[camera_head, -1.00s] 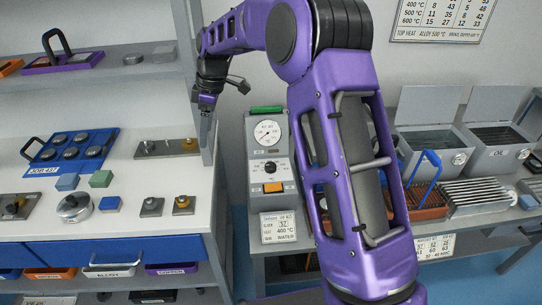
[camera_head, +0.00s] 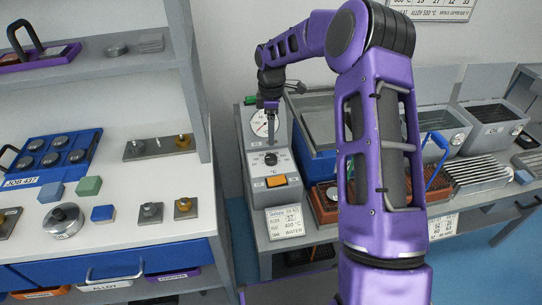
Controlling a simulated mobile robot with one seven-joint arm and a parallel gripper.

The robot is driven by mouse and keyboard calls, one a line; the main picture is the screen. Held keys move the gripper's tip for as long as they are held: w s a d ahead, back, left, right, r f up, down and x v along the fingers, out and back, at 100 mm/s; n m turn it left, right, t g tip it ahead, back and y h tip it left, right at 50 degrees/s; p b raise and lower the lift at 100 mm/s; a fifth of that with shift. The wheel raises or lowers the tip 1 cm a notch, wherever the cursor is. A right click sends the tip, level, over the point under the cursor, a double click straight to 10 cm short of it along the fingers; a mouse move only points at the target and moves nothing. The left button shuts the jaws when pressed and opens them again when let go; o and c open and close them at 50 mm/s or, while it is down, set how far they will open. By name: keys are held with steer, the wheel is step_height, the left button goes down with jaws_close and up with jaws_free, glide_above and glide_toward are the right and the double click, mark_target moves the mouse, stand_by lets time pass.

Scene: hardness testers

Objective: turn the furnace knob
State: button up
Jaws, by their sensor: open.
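The furnace control box (camera_head: 275,185) is grey and stands at the left end of the right-hand bench. Its black knob (camera_head: 271,158) sits on a pale dial, below a round white gauge (camera_head: 259,124) and above an orange button (camera_head: 276,181). My purple arm fills the middle right.
A shelf post (camera_head: 188,80) stands left of the box. The white bench (camera_head: 120,215) holds a blue tray (camera_head: 50,160) and metal samples. Open-lidded tanks (camera_head: 497,125) and a red-brown tray with a blue handle (camera_head: 437,180) are at right.

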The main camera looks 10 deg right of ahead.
mark_target(271, 157)
step_height(271, 157, down, 11)
steer(key=shift+r+b, duration=0.2)
steer(key=shift+b, duration=0.4)
jaws_close()
